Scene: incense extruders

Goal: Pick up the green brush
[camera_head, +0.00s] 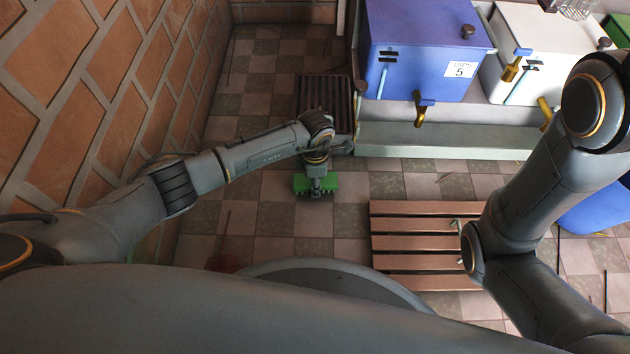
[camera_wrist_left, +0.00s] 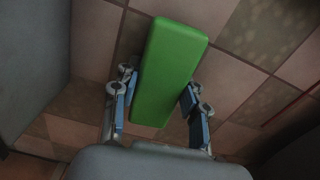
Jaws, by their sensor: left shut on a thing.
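The green brush (camera_head: 301,184) is below the end of my left arm, over the checkered floor left of the wooden slats. My left gripper (camera_head: 316,172) points down onto its middle, hiding part of it. In the left wrist view the brush shows as a smooth green block (camera_wrist_left: 170,70) lengthwise between the blue-padded fingers of the left gripper (camera_wrist_left: 158,105), which is shut on it. Its bristles are hidden there. I cannot tell whether it touches the floor.
A brick wall (camera_head: 90,75) stands at the left. A dark floor grate (camera_head: 325,92) lies beyond the brush. Blue (camera_head: 425,45) and white (camera_head: 535,50) machines stand on a ledge at the back right. A wooden slatted pallet (camera_head: 415,243) lies right of the brush.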

